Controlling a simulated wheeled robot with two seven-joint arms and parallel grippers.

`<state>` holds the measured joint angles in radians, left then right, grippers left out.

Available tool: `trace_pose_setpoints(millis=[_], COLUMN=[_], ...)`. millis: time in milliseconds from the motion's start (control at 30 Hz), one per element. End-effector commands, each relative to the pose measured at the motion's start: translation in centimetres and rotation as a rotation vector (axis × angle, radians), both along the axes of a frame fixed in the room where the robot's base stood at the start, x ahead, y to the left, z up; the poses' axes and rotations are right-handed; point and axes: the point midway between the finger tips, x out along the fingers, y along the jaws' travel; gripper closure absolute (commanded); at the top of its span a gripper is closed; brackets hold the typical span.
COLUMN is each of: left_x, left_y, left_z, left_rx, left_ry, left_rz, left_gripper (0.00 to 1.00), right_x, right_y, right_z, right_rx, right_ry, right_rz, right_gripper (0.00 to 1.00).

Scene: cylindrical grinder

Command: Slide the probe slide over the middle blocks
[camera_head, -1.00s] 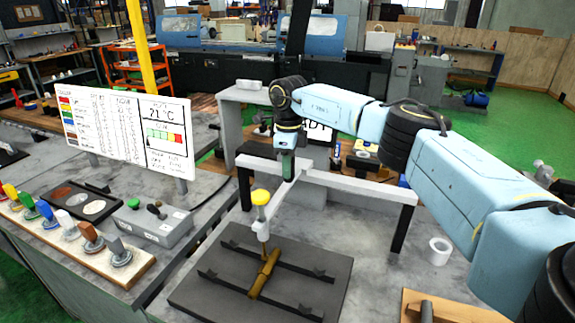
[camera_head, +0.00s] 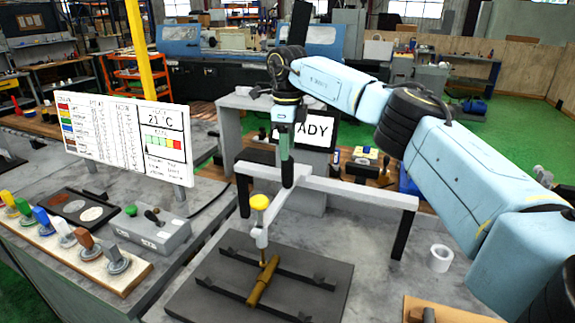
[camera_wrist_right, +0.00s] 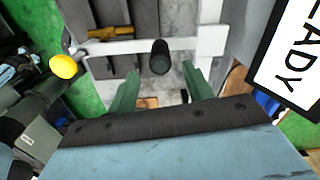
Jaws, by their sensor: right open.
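The probe slide (camera_head: 272,215) is a pale arm reaching forward from a white crossbar (camera_head: 350,186) on black legs. It carries a yellow-topped probe (camera_head: 260,203) and an upright black handle (camera_head: 287,172). The probe's lower end is over or against a brass part (camera_head: 263,281) lying across dark rails on a dark plate (camera_head: 190,300). I cannot tell which pieces are the middle blocks. My right gripper (camera_head: 285,148) is above the handle; in the wrist view its green fingers (camera_wrist_right: 160,70) are open, with the black handle (camera_wrist_right: 160,50) showing between them. My left gripper is out of view.
A white chart board (camera_head: 120,135) and a grey control box (camera_head: 148,230) stand to the left, near a board of coloured knobs (camera_head: 75,248). A READY screen (camera_head: 318,130) is behind the crossbar.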

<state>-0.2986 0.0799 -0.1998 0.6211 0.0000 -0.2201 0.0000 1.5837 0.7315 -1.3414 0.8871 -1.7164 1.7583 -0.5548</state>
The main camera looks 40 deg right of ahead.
Motion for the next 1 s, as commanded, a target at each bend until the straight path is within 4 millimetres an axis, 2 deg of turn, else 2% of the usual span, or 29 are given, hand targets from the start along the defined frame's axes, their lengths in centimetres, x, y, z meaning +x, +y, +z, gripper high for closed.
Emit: trace_pose_setpoints(millis=[133,333,1000], left_x=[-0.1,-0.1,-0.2], left_y=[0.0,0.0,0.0], left_z=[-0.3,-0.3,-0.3], left_rx=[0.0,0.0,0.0], left_ry=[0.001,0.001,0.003], left_rz=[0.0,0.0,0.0], left_gripper=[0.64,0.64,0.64], right_x=[0.1,0.0,0.0], right_y=[0.0,0.0,0.0], right_z=[3.1,5.4,5.8], right_rx=[0.0,0.0,0.0], right_ry=[-0.004,-0.001,0.0], right_rz=[0.0,-0.001,0.0], right_gripper=[0.49,0.49,0.49])
